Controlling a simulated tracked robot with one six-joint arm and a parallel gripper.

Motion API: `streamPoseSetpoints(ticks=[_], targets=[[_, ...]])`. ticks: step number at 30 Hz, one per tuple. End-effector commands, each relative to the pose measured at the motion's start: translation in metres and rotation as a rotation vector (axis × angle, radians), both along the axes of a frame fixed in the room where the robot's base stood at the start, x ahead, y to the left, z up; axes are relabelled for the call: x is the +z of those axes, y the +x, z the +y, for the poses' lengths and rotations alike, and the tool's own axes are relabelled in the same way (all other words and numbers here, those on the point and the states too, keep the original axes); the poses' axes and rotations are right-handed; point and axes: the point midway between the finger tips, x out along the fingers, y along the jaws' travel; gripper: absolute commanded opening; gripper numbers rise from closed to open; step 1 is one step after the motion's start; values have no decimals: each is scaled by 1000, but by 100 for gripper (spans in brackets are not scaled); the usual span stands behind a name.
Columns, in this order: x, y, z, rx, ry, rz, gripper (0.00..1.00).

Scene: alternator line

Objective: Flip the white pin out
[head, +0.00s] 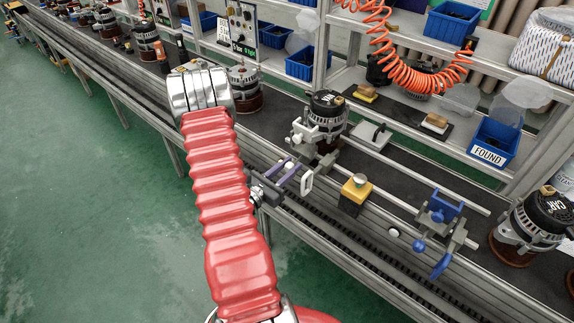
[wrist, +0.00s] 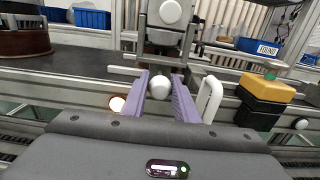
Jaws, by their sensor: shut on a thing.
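The white pin ends in a round white knob (wrist: 160,88), seen in the wrist view between the two purple fingers of my gripper (wrist: 161,76). The fingers are shut on this knob, one on each side. In the head view, my gripper (head: 290,172) is at the front rail, below a white clamp fixture (head: 303,132); the knob is hard to make out there. A white loop handle (wrist: 209,100) stands just right of the right finger. It also shows in the head view (head: 306,183). The pin's shaft is mostly hidden behind the knob.
A black-topped alternator (head: 327,108) stands behind the white fixture. A yellow-and-black button box (head: 355,192) is close to the right of my gripper. A similar blue fixture (head: 440,212) stands further right on the rail. The green floor (head: 110,190) in front is clear.

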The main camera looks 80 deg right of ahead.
Motion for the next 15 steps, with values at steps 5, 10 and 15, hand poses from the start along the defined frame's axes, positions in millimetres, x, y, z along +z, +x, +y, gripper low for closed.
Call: streamPoseSetpoints(ticks=[5, 10, 15], targets=[[0, 1, 1, 4, 0, -1, 0], [0, 1, 1, 3, 0, 0, 0], [0, -1, 0, 1, 0, 0, 37]])
